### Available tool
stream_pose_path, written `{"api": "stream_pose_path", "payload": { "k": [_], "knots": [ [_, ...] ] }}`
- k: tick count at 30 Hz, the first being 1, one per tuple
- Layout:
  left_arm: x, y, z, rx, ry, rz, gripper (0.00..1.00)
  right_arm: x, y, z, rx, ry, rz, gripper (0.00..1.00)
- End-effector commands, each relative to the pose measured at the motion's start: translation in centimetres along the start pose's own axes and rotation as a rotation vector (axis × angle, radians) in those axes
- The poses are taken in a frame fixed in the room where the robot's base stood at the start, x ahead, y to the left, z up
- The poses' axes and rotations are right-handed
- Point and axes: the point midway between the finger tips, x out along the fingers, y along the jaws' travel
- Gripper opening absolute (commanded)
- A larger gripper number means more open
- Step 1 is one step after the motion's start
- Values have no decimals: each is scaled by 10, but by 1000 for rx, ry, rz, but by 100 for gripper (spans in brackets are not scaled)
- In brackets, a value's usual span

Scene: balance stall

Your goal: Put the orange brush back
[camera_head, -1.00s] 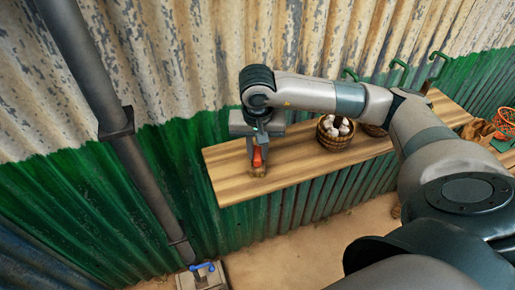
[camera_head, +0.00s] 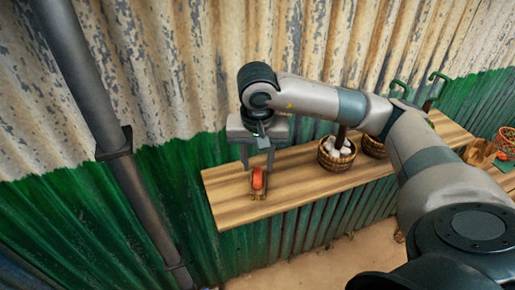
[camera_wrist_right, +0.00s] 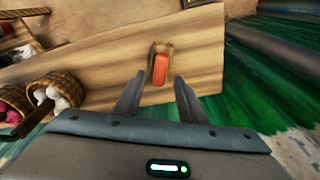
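The orange brush (camera_head: 258,180) lies near the left end of the wooden shelf (camera_head: 228,205), with a brown part showing at its ends. In the right wrist view the orange brush (camera_wrist_right: 160,69) sits just beyond the fingertips. My right gripper (camera_head: 258,167) is open and empty, pointing down above the brush. Its two spread fingers also show in the right wrist view (camera_wrist_right: 157,90), with shelf visible between them and nothing held. My left gripper is out of view.
A wicker basket (camera_head: 337,159) with white items stands right of the brush, with another basket (camera_head: 374,147) beside it. An orange wire object (camera_head: 506,142) is at far right. A corrugated wall (camera_head: 190,165) backs the shelf; a grey pipe (camera_head: 95,110) runs at left.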

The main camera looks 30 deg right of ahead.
Motion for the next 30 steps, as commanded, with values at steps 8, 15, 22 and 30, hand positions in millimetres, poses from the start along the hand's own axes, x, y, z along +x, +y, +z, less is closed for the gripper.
{"api": "stream_pose_path", "payload": {
  "k": [8, 15, 22, 30],
  "knots": [
    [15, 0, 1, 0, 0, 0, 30, -41, -1, -1, 0, 3, -3, 37],
    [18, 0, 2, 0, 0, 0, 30, -62, -1, -1, 0, 2, -1, 37],
    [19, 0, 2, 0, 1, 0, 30, -70, 0, 0, 1, 0, 0, 37],
    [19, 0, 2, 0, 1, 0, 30, -70, 0, 0, 1, -1, 0, 37]
  ]
}}
